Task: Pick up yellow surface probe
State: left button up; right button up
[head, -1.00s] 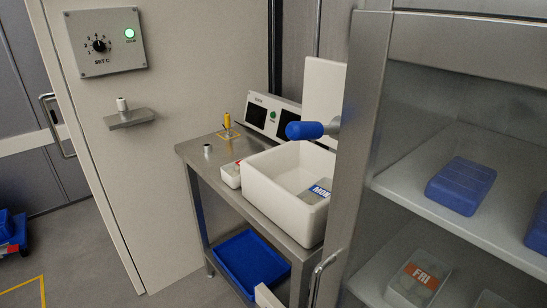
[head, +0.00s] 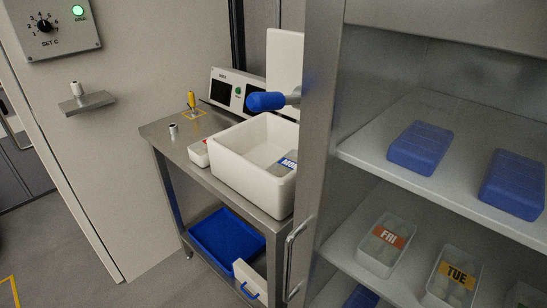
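The yellow surface probe (head: 191,100) stands upright on the far left part of the steel table (head: 158,131), inside a yellow marked outline. It is small in the head view and stands left of the panel with dark screens (head: 227,88). Neither of my grippers shows in this view, so nothing can be told of their state.
A white bin (head: 229,176) holding a MON box stands on the table. A blue-ended handle (head: 266,101) juts out above it. A steel cabinet (head: 316,150) with shelves of boxes fills the right. A small wall shelf (head: 87,102) is at left. Grey floor lies front left.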

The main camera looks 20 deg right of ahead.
aim_at(190, 96)
jog(key=i+j, duration=0.5)
jog(key=i+j+z, duration=0.15)
jog(key=i+j, duration=0.3)
jog(key=j, duration=0.15)
